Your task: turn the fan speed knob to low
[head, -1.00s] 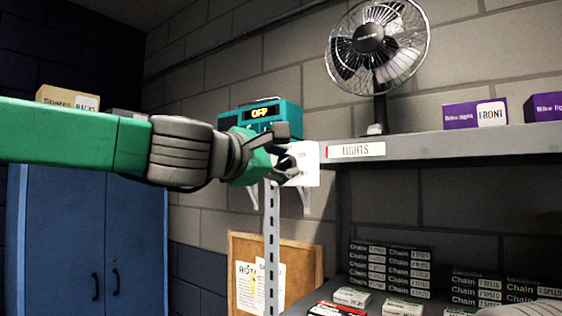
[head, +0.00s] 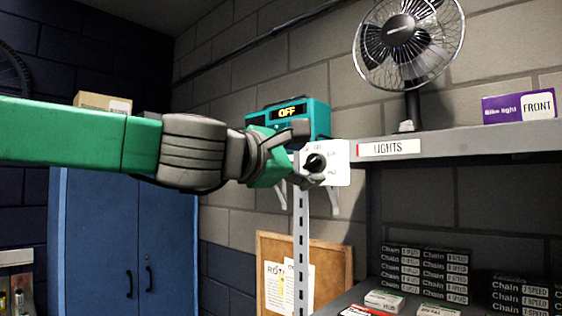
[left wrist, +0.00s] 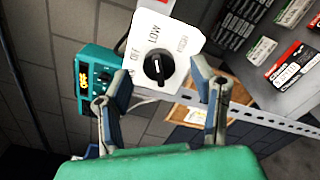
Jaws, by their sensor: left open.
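The fan speed knob (head: 314,163) is black and sits on a white plate (head: 340,158) at the left end of the shelf. In the left wrist view, the knob (left wrist: 157,67) and its plate (left wrist: 165,28) show with dial words around it, among them LOW. I cannot tell surely which word the knob points at. My left gripper (head: 303,155) is open in front of the plate. In the left wrist view, its fingers (left wrist: 160,85) stand apart on either side of the knob, with no clear contact. The fan (head: 410,45) stands on the shelf. My right gripper is not in view.
A teal box (head: 318,118) with a display reading OFF stands behind my left gripper. The grey shelf (head: 480,143) holds a purple bike light box (head: 518,107). Chain boxes (head: 425,272) are stacked below. A blue cabinet (head: 125,240) stands at left.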

